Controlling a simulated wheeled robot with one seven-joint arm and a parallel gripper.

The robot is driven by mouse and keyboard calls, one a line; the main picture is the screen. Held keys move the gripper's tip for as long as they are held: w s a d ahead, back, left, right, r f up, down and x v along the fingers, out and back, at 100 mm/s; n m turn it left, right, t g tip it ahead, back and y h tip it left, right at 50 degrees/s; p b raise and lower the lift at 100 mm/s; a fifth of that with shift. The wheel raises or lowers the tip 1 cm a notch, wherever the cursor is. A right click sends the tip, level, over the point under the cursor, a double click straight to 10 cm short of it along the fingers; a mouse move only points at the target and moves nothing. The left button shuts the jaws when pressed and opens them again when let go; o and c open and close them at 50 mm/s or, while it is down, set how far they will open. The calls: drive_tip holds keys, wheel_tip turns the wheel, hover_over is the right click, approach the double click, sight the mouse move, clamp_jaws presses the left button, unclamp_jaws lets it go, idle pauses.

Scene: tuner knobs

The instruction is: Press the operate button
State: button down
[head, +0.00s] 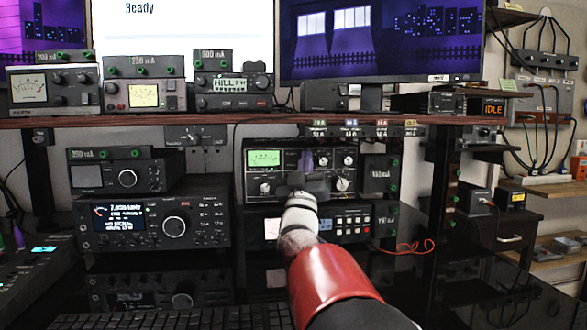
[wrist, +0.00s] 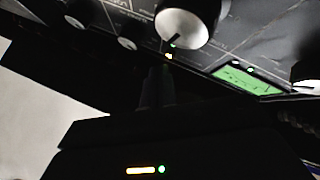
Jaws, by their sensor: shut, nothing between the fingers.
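The tuner unit (head: 262,187) with a green-lit meter (head: 264,158) and several knobs stands in the rack at the centre of the head view. My gripper (head: 306,178) is in front of its panel and covers the middle of it. In the wrist view my gripper (wrist: 158,82) is dark and shut, with nothing visible held.
A radio (head: 152,226) with a lit display stands to the left. A unit with several buttons (head: 350,226) sits under the tuner. The shelf (head: 220,121) above carries meters and a monitor (head: 380,40).

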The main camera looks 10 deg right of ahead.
drive_tip(key=shift+w, duration=0.1)
idle(0.6)
drive_tip(key=shift+w, duration=0.35)
drive_tip(key=shift+w, duration=0.1)
drive_tip(key=shift+b, duration=0.4)
drive_tip(key=shift+s+b, duration=0.5)
drive_tip(key=shift+s, duration=0.1)
